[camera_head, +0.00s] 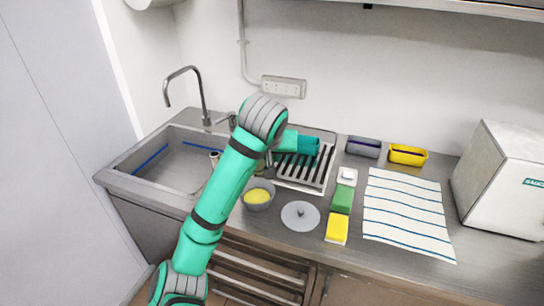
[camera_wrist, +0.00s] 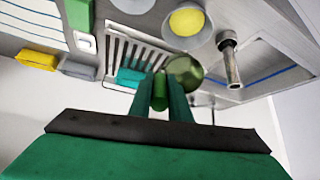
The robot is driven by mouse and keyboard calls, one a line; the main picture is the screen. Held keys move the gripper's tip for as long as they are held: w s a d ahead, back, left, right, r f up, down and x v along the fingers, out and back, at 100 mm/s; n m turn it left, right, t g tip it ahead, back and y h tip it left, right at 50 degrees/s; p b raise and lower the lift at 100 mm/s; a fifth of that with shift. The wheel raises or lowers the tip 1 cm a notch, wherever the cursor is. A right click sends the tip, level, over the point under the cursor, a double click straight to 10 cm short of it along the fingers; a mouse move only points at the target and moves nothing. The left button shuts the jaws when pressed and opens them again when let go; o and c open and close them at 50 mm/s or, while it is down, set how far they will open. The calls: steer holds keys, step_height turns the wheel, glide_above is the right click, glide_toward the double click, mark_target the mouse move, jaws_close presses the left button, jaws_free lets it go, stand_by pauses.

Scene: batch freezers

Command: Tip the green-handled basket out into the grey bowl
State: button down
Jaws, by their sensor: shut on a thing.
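My gripper (camera_wrist: 160,78) is shut on the green handle (camera_wrist: 160,92) of the basket. The basket (camera_wrist: 183,72) shows as a round olive shape just beyond the fingers in the wrist view; whether it holds anything is unclear. In the head view my arm hides most of the gripper and basket. The grey bowl (camera_head: 258,206) stands on the counter between the sink and a round lid, with yellow contents. It also shows at the top of the wrist view (camera_wrist: 207,33), apart from the basket in the picture.
A slatted drying rack (camera_head: 318,175) with a teal item (camera_head: 308,146) stands behind the bowl. The sink (camera_head: 172,165) is to the left. A grey lid (camera_head: 300,216), green and yellow sponges (camera_head: 338,228), a striped cloth (camera_head: 405,215) and a white machine (camera_head: 500,180) lie to the right.

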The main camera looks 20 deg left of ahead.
steer(key=shift+w+r+g, duration=0.25)
steer(key=shift+r+g, duration=0.25)
steer(key=shift+r, duration=0.15)
steer(key=shift+w+a+r+g+h, duration=0.25)
steer(key=shift+w+r+g+h, duration=0.1)
steer(key=shift+r+g, duration=0.25)
steer(key=shift+w+a+r+g+h, duration=0.15)
steer(key=shift+w+r+g+h, duration=0.1)
steer(key=shift+w+g, duration=0.55)
steer(key=shift+w+a+r+g+h, duration=0.1)
steer(key=shift+w+r+g, duration=0.2)
steer(key=shift+w+g, duration=0.4)
steer(key=shift+w+a+r+g+h, duration=0.2)
steer(key=shift+w+g, duration=0.35)
steer(key=shift+g, duration=0.45)
steer(key=shift+r, duration=0.1)
